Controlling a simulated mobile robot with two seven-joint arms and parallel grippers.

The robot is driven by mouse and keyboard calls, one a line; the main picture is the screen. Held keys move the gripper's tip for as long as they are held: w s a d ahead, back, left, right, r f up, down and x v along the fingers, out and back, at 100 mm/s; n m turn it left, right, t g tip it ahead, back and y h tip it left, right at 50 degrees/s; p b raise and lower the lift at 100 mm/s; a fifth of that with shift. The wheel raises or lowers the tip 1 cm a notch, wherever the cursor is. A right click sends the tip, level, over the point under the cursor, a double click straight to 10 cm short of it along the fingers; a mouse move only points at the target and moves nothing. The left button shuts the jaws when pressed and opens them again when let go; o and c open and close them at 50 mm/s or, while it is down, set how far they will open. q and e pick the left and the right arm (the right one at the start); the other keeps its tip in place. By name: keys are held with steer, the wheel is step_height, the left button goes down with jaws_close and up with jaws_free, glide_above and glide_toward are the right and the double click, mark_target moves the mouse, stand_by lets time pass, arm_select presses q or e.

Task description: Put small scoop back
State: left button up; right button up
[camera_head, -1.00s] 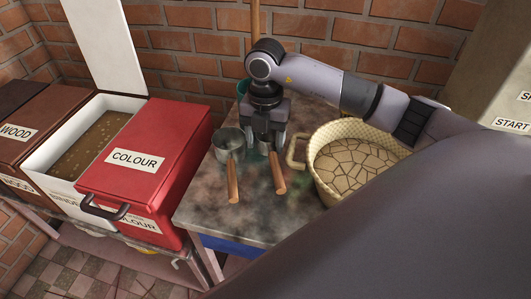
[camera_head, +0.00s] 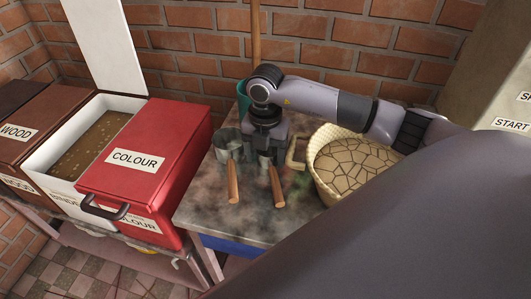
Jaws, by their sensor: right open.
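Two metal scoops with wooden handles lie on the stone-topped table (camera_head: 215,215). The left, larger scoop has a grey cup (camera_head: 226,140) and a handle (camera_head: 232,182) toward the table's front. The right scoop, which looks like the small one, shows its wooden handle (camera_head: 277,187); its cup is mostly hidden by my right gripper. My right gripper (camera_head: 264,157) is open and points down over the cup end of this right scoop. I cannot tell whether its fingers touch the scoop. My left gripper is not in view.
A woven basket (camera_head: 327,187) with a cracked brown filling stands right of the scoops. A teal container (camera_head: 243,97) stands behind my gripper. A red COLOUR box (camera_head: 165,140) and an open white bin (camera_head: 46,165) are left. The table's front strip is clear.

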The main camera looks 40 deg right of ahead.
step_height(320, 180, up, 12)
steer(key=shift+b, duration=0.35)
stand_by(0.5)
